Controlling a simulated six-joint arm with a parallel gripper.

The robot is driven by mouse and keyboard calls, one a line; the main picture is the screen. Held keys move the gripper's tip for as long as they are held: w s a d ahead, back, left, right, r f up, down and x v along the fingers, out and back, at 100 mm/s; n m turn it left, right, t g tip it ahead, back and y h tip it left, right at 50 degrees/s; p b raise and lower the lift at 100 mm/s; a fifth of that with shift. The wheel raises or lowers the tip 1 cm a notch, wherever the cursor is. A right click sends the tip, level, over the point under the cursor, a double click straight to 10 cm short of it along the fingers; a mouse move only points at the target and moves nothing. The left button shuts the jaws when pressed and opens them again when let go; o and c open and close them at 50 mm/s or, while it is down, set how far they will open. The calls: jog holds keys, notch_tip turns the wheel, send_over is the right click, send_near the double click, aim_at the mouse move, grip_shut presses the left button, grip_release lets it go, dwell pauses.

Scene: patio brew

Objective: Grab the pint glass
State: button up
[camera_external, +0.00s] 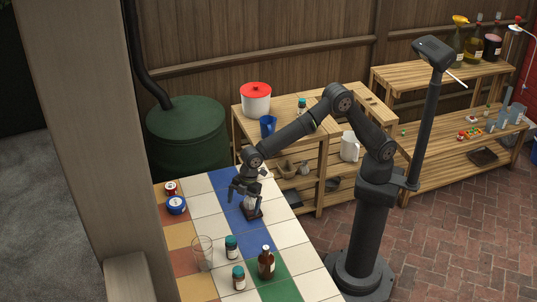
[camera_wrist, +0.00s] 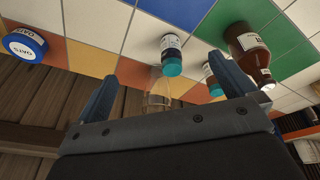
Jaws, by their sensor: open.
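The pint glass (camera_external: 203,253) is clear and stands upright near the left side of the tiled table in the external view. In the wrist view a faint clear shape that looks like the glass (camera_wrist: 158,92) shows between the fingers, near the teal-capped bottle. My gripper (camera_external: 241,196) is open and empty above the blue tiles, behind and to the right of the glass and apart from it. Both fingers of my gripper (camera_wrist: 163,70) show spread apart in the wrist view.
Two teal-capped bottles (camera_external: 232,247) (camera_external: 239,277) and a brown bottle (camera_external: 266,262) stand right of the glass. A blue-lidded oats tub (camera_external: 176,205) and a small red-lidded jar (camera_external: 170,188) sit at the left edge. A small dark-based object (camera_external: 252,213) lies beneath my gripper.

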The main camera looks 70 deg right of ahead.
jog(key=a+f+m+t+y, duration=0.3)
jog(key=a+f+y, duration=0.1)
jog(key=a, duration=0.1)
jog(key=m+t+y, duration=0.4)
send_over(206, 245)
jog(key=s+d, duration=0.2)
jog(key=s, duration=0.2)
notch_tip(206, 245, down, 3)
jog(key=shift+s+f+x, duration=0.1)
jog(key=shift+s+x, duration=0.05)
jog(key=shift+x, duration=0.75)
jog(key=shift+s+f+x, duration=0.1)
jog(key=shift+x, duration=0.75)
jog(key=shift+s+f+x, duration=0.1)
jog(key=shift+s+x, duration=0.05)
jog(key=shift+x, duration=0.75)
jog(key=shift+a, duration=0.15)
jog(key=shift+c, duration=0.4)
jog(key=c, duration=1.5)
jog(key=shift+c, duration=0.3)
jog(key=shift+r, duration=0.2)
